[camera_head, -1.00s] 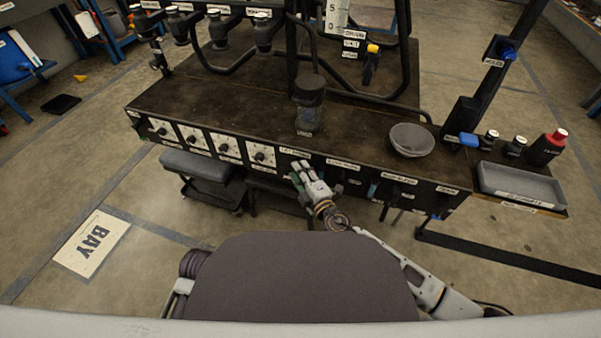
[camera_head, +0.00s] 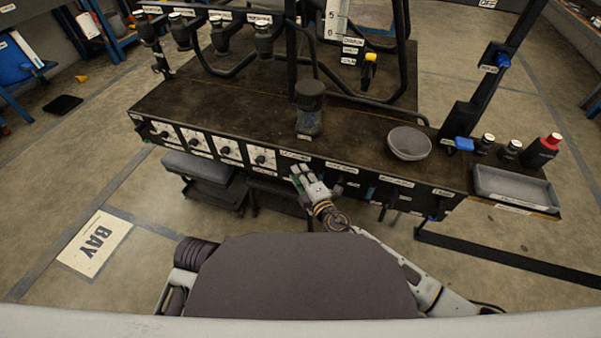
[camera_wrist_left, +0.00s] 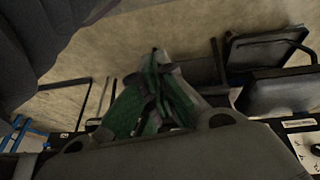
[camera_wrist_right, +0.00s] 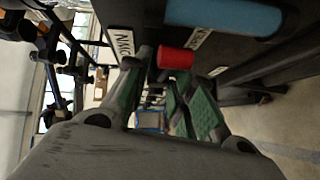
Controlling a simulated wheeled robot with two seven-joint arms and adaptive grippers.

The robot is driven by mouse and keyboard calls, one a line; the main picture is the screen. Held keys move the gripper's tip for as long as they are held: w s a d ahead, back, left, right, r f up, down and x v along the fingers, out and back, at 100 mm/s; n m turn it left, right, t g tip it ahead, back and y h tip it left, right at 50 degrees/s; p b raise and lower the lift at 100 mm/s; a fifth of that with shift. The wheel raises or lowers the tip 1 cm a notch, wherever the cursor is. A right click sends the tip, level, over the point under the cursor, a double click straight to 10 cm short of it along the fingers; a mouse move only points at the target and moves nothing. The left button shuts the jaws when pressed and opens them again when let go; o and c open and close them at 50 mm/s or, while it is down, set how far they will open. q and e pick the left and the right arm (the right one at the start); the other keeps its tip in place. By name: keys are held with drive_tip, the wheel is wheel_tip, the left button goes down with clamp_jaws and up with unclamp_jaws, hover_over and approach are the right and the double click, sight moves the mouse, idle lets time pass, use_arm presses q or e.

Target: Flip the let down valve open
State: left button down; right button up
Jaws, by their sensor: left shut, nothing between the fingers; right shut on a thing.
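My right gripper (camera_head: 301,176) is at the front panel of the dark bench (camera_head: 230,115), below the jar. In the right wrist view, a red cylindrical handle (camera_wrist_right: 175,57) shows at the fingertips of my right gripper (camera_wrist_right: 160,75), which is shut on it. A thicker blue handle (camera_wrist_right: 224,16) is close by on the same dark panel. The label lettering is too unclear to tell which part is the let down valve. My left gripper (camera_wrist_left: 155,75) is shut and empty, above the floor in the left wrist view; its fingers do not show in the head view.
A dark-lidded jar (camera_head: 309,108) and a grey bowl (camera_head: 409,143) stand on the bench. Several dials (camera_head: 230,150) line the panel's left part. A grey tray (camera_head: 515,187) and small bottles are at the right. A padded stool (camera_head: 198,166) is under the bench's left side.

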use_arm(q)
drive_tip(key=shift+s+a+r+p, duration=0.1)
drive_tip(key=shift+a+r+p, duration=0.25)
drive_tip(key=shift+p, duration=0.3)
drive_tip(key=shift+f, duration=0.1)
drive_tip(key=shift+s+a+f+g+y+p, duration=0.15)
drive_tip(key=shift+a+f+g+y+p, duration=0.15)
drive_tip(key=shift+f+g+p, duration=0.35)
use_arm(e)
drive_tip(key=shift+n+g, duration=0.3)
use_arm(q)
drive_tip(key=shift+r, duration=0.1)
use_arm(e)
drive_tip(key=o, duration=0.7)
use_arm(q)
drive_tip(key=shift+t, duration=0.25)
drive_tip(key=shift+r, duration=0.1)
use_arm(e)
drive_tip(key=shift+s, duration=0.15)
